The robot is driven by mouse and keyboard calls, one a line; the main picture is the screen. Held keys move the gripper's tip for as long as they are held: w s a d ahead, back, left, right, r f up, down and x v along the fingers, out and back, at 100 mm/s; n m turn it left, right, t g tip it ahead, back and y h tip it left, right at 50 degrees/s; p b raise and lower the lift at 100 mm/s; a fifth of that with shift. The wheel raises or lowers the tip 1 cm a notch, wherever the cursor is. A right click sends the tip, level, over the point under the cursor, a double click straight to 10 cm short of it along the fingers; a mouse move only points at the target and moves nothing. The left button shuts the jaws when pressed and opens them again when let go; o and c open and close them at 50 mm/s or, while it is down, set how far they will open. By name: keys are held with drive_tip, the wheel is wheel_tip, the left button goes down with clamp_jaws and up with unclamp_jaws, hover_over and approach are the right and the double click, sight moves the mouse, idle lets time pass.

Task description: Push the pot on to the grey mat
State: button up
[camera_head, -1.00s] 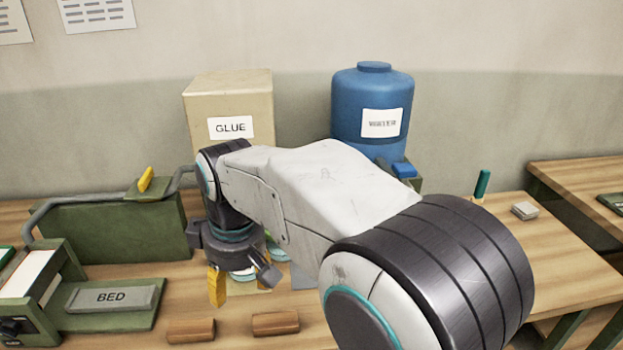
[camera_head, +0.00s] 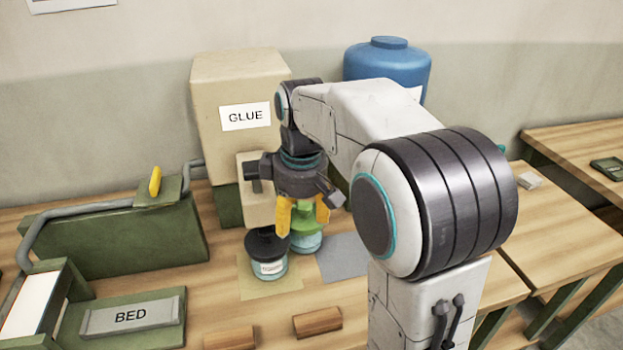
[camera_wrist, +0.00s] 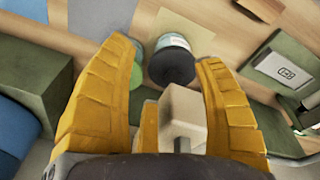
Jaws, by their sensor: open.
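A teal pot with a black lid (camera_head: 268,243) and a white label stands upright on a tan mat (camera_head: 275,288). A second teal pot with a green lid (camera_head: 307,240) stands close behind it to the right, partly hidden by my gripper. The grey mat (camera_head: 343,257) lies bare to the right of the pots, partly hidden by my arm. My gripper (camera_head: 303,218) points down above the pots, its yellow fingers open and empty. In the wrist view, the black lid (camera_wrist: 173,68) shows beyond and between the fingers, with the green lid (camera_wrist: 136,76) at its left.
A beige GLUE box (camera_head: 240,90) stands behind the pots, with a blue drum (camera_head: 388,62) to its right. A green block with a grey pipe (camera_head: 120,238) is at left, and a BED plate (camera_head: 130,315) in front. Two wooden blocks (camera_head: 317,322) lie at the front.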

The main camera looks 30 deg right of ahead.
drive_tip(key=n+g+p, duration=0.1)
drive_tip(key=n+p, duration=0.2)
drive_tip(key=n, duration=0.1)
hover_over(304, 205)
drive_tip(key=s, duration=0.1)
drive_tip(key=f, duration=0.3)
drive_tip(key=shift+a+f, duration=0.3)
drive_tip(key=shift+w+d+f+g, duration=0.3)
drive_tip(key=shift+w+f, duration=0.05)
drive_tip(key=shift+f, duration=3.7)
